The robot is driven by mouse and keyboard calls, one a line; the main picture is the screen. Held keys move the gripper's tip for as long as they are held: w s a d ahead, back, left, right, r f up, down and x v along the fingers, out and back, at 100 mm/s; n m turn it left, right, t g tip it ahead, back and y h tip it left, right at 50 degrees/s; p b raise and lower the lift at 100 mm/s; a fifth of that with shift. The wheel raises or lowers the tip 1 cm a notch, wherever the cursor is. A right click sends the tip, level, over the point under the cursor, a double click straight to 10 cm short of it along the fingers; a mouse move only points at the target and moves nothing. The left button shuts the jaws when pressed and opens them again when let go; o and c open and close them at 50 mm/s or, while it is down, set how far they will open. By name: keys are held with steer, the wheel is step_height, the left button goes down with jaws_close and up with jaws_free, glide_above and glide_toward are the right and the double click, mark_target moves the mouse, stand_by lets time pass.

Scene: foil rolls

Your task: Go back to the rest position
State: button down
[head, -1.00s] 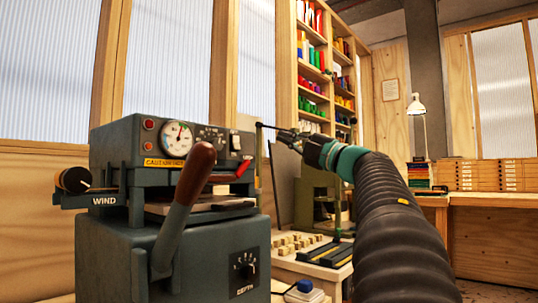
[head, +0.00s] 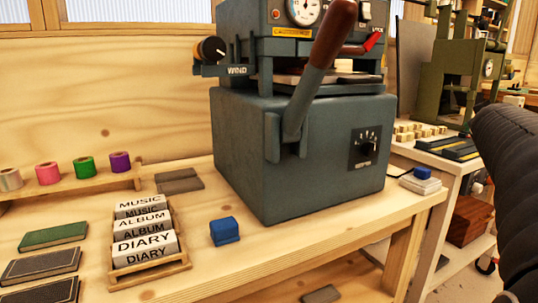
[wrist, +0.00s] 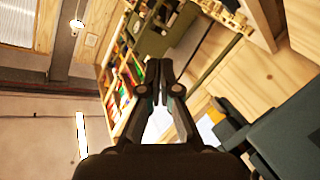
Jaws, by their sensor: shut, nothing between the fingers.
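My gripper (wrist: 160,80) shows in the wrist view with its fingers together and nothing between them. It is in open air, apart from the bench, and lies outside the head view. Only my dark ribbed arm shows at the right edge of the head view. The foil rolls (head: 84,165) stand in a row on a wooden rack at the left of the bench: silvery, pink, green and purple. The grey stamping press (head: 300,140) stands on the bench with its red-brown lever raised.
A wooden holder (head: 180,266) carries label cards reading MUSIC, ALBUM and DIARY. A blue block (head: 224,231) sits beside it. A green book (head: 53,236) and dark books (head: 41,266) lie at left. A green machine (head: 455,85) stands on the right table.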

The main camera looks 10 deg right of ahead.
steer(key=s+a+f+m+g+y, duration=0.1)
steer(key=s+a+f+g+y, duration=0.25)
steer(key=a+f, duration=0.6)
steer(key=s+a+f+m+g+y, duration=0.1)
steer(key=s+a+f+g+y, duration=0.1)
steer(key=s+a+f, duration=0.55)
steer(key=s+a+f+n+y, duration=0.1)
steer(key=s+a+f+y, duration=0.1)
steer(key=a, duration=0.5)
steer(key=s+a+f+n+y, duration=0.1)
steer(key=s+a+f+y, duration=0.1)
steer(key=s+a+f, duration=0.2)
steer(key=s+a+f+n+y, duration=0.2)
steer(key=s+a+f, duration=0.2)
steer(key=a+f, duration=0.3)
steer(key=a, duration=0.4)
steer(key=shift+a+g, duration=0.35)
steer(key=shift+a, duration=0.05)
steer(key=c, duration=1.9)
jaws_free()
